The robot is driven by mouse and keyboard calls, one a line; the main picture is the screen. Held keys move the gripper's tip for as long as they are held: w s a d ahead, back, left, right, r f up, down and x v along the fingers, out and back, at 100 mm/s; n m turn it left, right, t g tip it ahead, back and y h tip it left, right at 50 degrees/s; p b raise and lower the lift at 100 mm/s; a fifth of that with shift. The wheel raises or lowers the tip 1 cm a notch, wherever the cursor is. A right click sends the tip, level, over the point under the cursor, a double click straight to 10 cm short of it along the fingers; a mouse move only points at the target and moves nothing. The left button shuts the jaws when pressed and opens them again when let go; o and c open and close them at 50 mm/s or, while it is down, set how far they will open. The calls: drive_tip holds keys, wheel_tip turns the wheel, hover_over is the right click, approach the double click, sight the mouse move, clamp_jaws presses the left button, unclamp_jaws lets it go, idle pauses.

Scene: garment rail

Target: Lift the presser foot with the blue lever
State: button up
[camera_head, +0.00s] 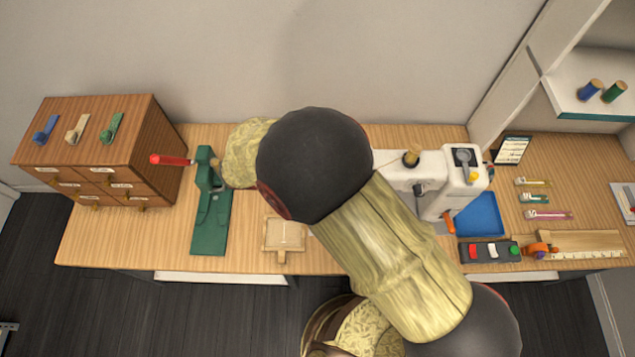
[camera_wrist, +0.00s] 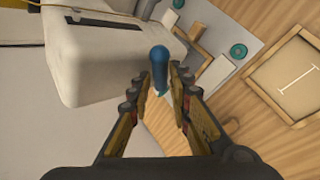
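The white sewing machine (camera_head: 432,170) stands on the table right of centre in the head view, partly behind my arm. Its white body (camera_wrist: 98,58) fills the upper left of the wrist view. The blue lever (camera_wrist: 158,66) sticks out beside that body, its rounded end toward my gripper. My gripper (camera_wrist: 156,84) is open, with one finger on each side of the lever; I cannot tell whether either finger touches it. In the head view my arm hides my gripper and the lever. The presser foot cannot be made out in either view.
A green press (camera_head: 211,210) with a red handle and a small wooden tray (camera_head: 283,254) stand to the left. A wooden drawer cabinet (camera_head: 100,150) stands far left.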

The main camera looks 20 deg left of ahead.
drive_tip(key=shift+r, duration=0.1)
drive_tip(key=v, duration=1.1)
drive_tip(key=shift+s+a+r, duration=0.15)
drive_tip(key=shift+a+r, duration=0.1)
drive_tip(key=shift+a, duration=0.05)
idle(0.3)
